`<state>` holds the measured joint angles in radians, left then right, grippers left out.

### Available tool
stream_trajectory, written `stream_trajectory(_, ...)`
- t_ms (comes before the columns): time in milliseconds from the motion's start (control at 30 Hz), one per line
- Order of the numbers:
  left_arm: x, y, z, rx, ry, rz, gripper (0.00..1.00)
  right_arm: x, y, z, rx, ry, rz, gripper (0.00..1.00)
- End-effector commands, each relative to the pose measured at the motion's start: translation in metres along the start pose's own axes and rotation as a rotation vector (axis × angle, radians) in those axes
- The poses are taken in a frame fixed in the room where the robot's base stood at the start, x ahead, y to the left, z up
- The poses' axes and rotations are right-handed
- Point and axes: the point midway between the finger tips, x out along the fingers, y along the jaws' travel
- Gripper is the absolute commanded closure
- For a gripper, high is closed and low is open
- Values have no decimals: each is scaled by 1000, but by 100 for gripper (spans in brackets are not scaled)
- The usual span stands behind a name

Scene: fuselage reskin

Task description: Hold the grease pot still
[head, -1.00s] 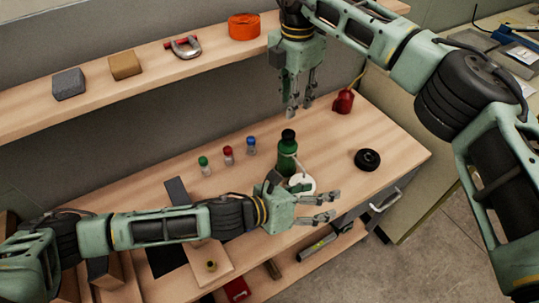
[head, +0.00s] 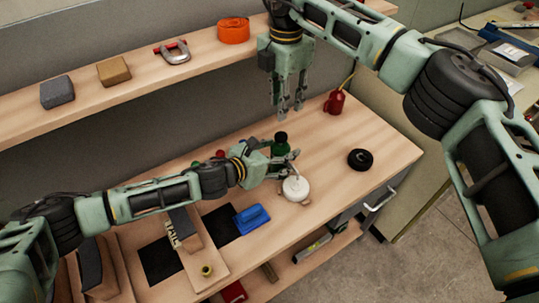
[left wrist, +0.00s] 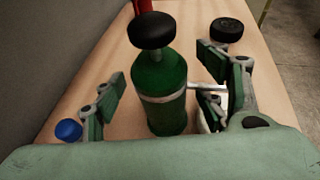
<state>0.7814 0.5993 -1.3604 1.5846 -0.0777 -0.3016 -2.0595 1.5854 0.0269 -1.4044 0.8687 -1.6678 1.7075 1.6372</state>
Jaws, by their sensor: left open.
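The grease pot appears to be the round white pot (head: 296,189) on the bench, with a thin pale stick rising from it. In the left wrist view it is mostly hidden behind the right-hand finger. My left gripper (head: 293,163) is open just behind the pot, low over the bench. A green bottle with a black cap (head: 281,147) stands upright between its fingers, as the left wrist view also shows (left wrist: 160,95); gaps show on both sides. My right gripper (head: 288,108) hangs fingers down above the back of the bench, empty, its fingers apart.
A red oil can (head: 335,102) and a black ring (head: 360,159) stand to the right. Small bottles, one blue-capped (left wrist: 68,130), stand left of the green bottle. The shelf (head: 200,57) runs behind. Bench between pot and ring is clear.

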Motion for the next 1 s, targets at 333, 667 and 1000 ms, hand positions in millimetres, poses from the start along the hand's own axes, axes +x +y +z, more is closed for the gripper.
stream_trajectory(333,10,0,0,0,0,1,34,0,0,0,0,0,0,69)
stream_trajectory(667,10,0,0,0,0,0,55,0,0,0,0,0,0,69)
stream_trajectory(1000,10,0,0,0,1,1,85,0,0,0,0,0,0,69)
